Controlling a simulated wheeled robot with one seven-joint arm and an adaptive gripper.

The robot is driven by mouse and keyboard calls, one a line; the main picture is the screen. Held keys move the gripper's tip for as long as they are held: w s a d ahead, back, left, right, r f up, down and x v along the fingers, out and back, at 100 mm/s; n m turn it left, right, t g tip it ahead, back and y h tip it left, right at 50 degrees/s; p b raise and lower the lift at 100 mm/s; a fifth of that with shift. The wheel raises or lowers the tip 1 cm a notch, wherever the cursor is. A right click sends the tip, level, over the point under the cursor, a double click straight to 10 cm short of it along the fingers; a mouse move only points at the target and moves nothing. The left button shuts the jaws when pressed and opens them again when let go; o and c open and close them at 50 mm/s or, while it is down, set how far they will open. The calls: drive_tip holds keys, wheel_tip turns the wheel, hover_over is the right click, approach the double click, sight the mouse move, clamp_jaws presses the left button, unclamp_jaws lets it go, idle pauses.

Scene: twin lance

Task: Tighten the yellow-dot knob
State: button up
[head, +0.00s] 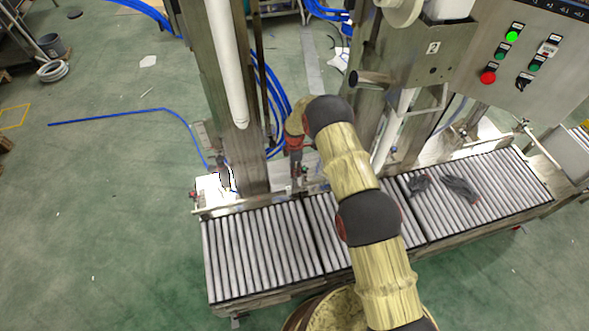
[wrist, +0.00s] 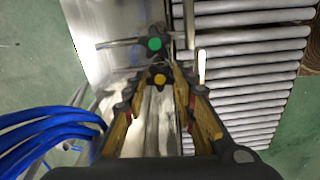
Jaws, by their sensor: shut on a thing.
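The yellow-dot knob (wrist: 159,79) is a small dark lobed knob with a yellow centre, in the middle of the wrist view. My gripper (wrist: 157,88) has its two fingers closed around this knob, one on each side. The fingertips partly cover the knob's edges. A similar dark knob with a green dot (wrist: 154,44) sits just beyond it, clear of the fingers. In the head view my arm reaches down to the back edge of the conveyor, where the yellow-dot knob is too small and hidden to make out.
The roller conveyor (head: 262,250) runs across in front of the machine's steel posts. Dark gloves (head: 460,188) lie on its right part. Blue hoses (wrist: 45,128) lie left of my gripper. A control panel (head: 535,50) stands at the upper right.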

drive_tip(key=shift+m+b, duration=0.8)
drive_tip(key=shift+m, duration=2)
drive_tip(key=o, duration=1)
drive_tip(key=shift+o, duration=0.6)
drive_tip(key=shift+r, duration=0.15)
wheel_tip(320, 180, up, 12)
